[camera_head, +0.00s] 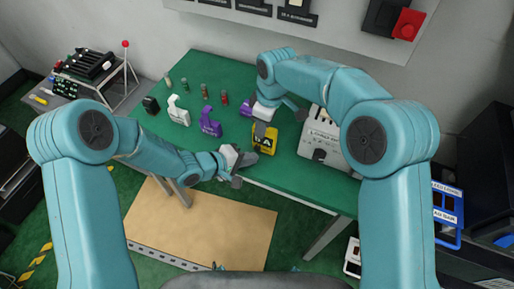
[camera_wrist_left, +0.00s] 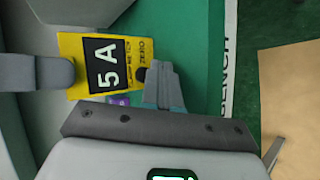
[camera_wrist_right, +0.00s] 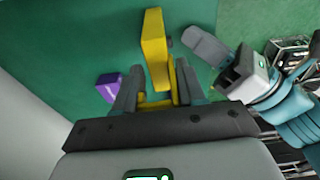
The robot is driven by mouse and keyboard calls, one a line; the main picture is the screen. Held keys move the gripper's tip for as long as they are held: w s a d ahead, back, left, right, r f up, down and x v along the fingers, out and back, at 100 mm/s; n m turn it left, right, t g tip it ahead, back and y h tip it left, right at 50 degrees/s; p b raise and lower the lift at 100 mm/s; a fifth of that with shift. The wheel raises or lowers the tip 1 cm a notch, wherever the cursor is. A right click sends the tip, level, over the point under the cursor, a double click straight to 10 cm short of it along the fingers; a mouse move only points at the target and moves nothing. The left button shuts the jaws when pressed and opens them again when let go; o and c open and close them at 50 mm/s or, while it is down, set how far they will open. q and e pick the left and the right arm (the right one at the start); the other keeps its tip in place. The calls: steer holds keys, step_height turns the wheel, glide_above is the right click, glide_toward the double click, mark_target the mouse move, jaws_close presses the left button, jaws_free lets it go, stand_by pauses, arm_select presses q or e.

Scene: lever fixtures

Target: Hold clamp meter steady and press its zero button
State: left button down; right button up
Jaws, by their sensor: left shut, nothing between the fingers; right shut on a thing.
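The yellow clamp meter (camera_head: 266,139) stands near the front edge of the green bench. Its dark display reads "5 A" in the left wrist view (camera_wrist_left: 103,62), beside a ZERO label. A small dark zero button (camera_wrist_left: 141,74) sticks out at that edge. My right gripper (camera_wrist_right: 158,88) is shut on the clamp meter's yellow jaw end. My left gripper (camera_head: 243,168) is shut and empty at the bench's front edge. Its fingertips (camera_wrist_left: 159,72) are right beside the button; I cannot tell if they touch it.
A purple clamp tool (camera_head: 210,124), a white one (camera_head: 178,112) and a black object (camera_head: 151,105) stand left on the bench (camera_head: 185,75). Small vials (camera_head: 205,90) are behind. A white labelled box (camera_head: 322,145) stands right of the meter. A red button (camera_head: 408,24) is on the wall.

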arm_select(q)
steer(key=shift+w, duration=0.15)
stand_by(0.3)
steer(key=shift+w+d, duration=0.2)
steer(key=shift+w, duration=0.05)
steer(key=shift+w+d, duration=0.15)
steer(key=shift+w, duration=0.25)
stand_by(0.5)
steer(key=shift+s, duration=0.1)
steer(key=shift+s+a, duration=0.35)
steer(key=shift+s, duration=0.35)
steer(key=shift+s+a, duration=0.3)
steer(key=shift+s, duration=0.45)
steer(key=shift+s+a, duration=0.35)
steer(key=shift+s, duration=0.45)
steer(key=shift+s+a, duration=0.3)
steer(key=shift+s, duration=0.45)
arm_select(e)
steer(key=o, duration=1.2)
